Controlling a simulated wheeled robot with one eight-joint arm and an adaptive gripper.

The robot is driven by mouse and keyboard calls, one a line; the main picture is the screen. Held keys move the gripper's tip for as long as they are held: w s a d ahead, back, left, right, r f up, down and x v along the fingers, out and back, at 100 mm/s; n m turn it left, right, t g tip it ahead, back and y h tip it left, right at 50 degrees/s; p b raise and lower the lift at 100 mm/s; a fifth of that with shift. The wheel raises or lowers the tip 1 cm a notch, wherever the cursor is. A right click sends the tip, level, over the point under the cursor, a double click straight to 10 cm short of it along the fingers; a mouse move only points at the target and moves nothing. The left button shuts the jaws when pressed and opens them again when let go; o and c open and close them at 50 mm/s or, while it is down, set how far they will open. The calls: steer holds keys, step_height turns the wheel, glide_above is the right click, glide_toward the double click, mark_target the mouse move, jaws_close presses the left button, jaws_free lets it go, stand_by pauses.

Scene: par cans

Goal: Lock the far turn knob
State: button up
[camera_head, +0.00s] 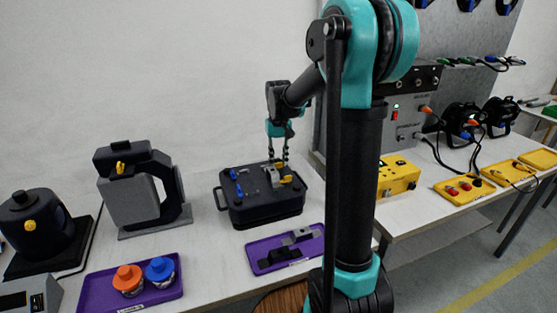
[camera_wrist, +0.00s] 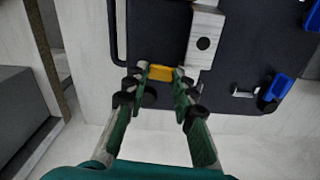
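A dark case (camera_head: 262,212) with carry handles stands on the white table; its lid fills the upper wrist view (camera_wrist: 240,65). A yellow piece (camera_head: 286,179), seemingly a turn knob, sits at the case's far right beside a grey metal bracket (camera_head: 272,178). My gripper (camera_head: 278,160) points down above that part of the case. In the wrist view the yellow piece (camera_wrist: 160,73) shows between the two separated fingertips, which partly flank it. I cannot tell whether they touch it. Blue pieces (camera_wrist: 276,89) sit on the lid, away from my fingers.
A purple tray (camera_head: 262,262) with grey and black parts lies in front of the case. Another purple tray (camera_head: 95,296) holds an orange-topped and a blue-topped jar. A grey-black device (camera_head: 135,205) stands left. A yellow box (camera_head: 398,176) stands on the right table.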

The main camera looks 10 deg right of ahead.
mark_target(279, 163)
jaws_close()
steer(key=shift+n, duration=0.7)
steer(key=o, duration=0.7)
jaws_free()
step_height(279, 163, up, 12)
